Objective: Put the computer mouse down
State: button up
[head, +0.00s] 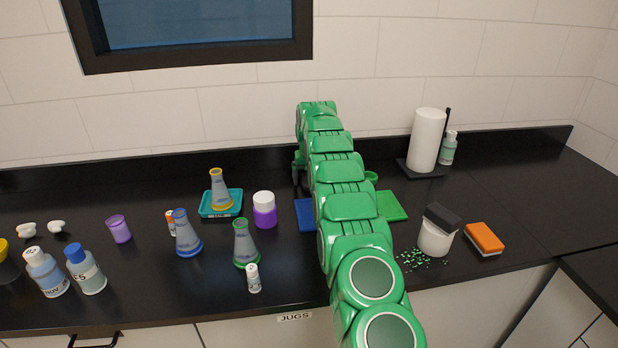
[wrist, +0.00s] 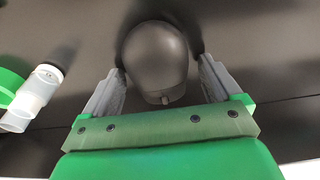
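The computer mouse (wrist: 157,60) is dark grey and rounded, and shows in the wrist view between the two grey fingers of my gripper (wrist: 160,82). In the head view my green arm reaches toward the back of the counter and hides the mouse and most of the gripper.
A blue mat (head: 305,214) and a green mat (head: 392,206) lie either side of my arm. A purple-white jar (head: 264,210), flasks and a teal tray (head: 207,212) stand left. A paper towel roll (head: 427,140), white cup (head: 435,238) and orange sponge (head: 485,237) are right.

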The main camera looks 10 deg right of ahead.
notch_tip(320, 180, up, 12)
jog(key=s, duration=0.1)
jog(key=shift+s, duration=0.35)
dwell(0.4)
jog(key=shift+r, duration=0.1)
jog(key=s+r+g, duration=0.1)
jog(key=s+r, duration=0.3)
jog(key=s, duration=0.5)
jog(key=s+a+r, duration=0.1)
jog(key=s+r, duration=0.3)
jog(key=s, duration=0.5)
jog(key=s+r+g, duration=0.1)
jog(key=s+r, duration=0.3)
jog(key=s, duration=0.6)
jog(key=s+f, duration=0.2)
jog(key=s, duration=1.1)
jog(key=s+f+g, duration=0.1)
jog(key=s+f, duration=0.2)
jog(key=s, duration=1.1)
jog(key=s+f, duration=0.3)
jog(key=s, duration=1.1)
jog(key=shift+g, duration=0.3)
